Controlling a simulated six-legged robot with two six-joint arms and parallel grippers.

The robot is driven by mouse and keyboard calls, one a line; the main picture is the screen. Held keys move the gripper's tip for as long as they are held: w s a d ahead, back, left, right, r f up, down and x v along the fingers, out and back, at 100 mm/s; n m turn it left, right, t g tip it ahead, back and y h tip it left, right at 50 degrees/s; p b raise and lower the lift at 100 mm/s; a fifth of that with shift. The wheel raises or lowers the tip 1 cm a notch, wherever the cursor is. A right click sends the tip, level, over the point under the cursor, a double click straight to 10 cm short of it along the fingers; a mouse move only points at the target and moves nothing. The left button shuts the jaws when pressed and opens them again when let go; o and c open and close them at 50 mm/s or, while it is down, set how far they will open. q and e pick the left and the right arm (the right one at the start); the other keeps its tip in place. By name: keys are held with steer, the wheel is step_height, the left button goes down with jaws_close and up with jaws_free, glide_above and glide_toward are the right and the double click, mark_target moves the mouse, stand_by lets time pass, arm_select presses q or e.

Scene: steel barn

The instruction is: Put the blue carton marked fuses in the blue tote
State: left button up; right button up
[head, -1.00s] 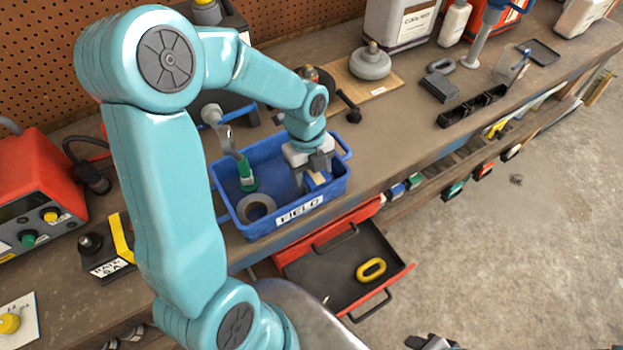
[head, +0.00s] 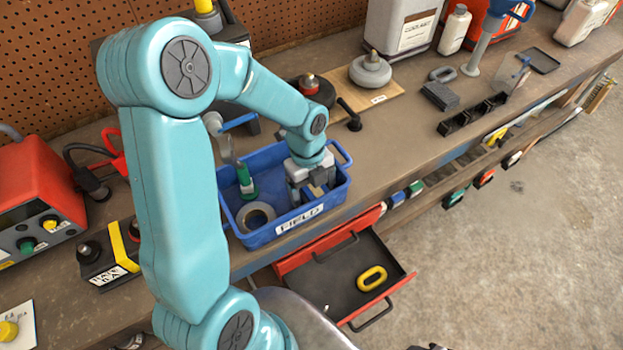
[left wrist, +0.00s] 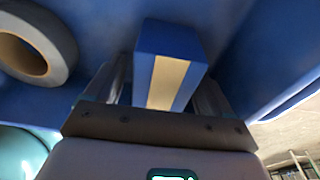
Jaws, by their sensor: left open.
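The blue tote (head: 262,236), with a white label reading FIELD, stands on the bench near its front edge. My left gripper (head: 312,192) points down inside its right part. A blue carton with a tan stripe (left wrist: 172,60) shows in the left wrist view, between the two spread fingers and against the blue of the tote. The jaws are open, so the carton is not clamped. Any fuses marking is not readable. In the head view the gripper hides the carton. My right gripper is not in view.
A roll of tape (head: 256,214) and a green-handled tool (head: 246,180) are in the tote's left part. Below the bench front, an open red drawer (head: 400,284) holds a yellow oval ring (head: 371,278). A black-and-yellow box (head: 110,254) stands left of my arm.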

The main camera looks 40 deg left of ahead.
arm_select(q)
steer(key=r, duration=0.3)
steer(key=a+r, duration=0.1)
steer(key=r, duration=0.7)
steer(key=shift+w+a, duration=0.3)
steer(key=shift+w, duration=0.1)
steer(key=shift+s+r, duration=0.2)
steer(key=shift+r, duration=0.3)
steer(key=shift+w+f, duration=0.1)
steer(key=shift+w, duration=0.05)
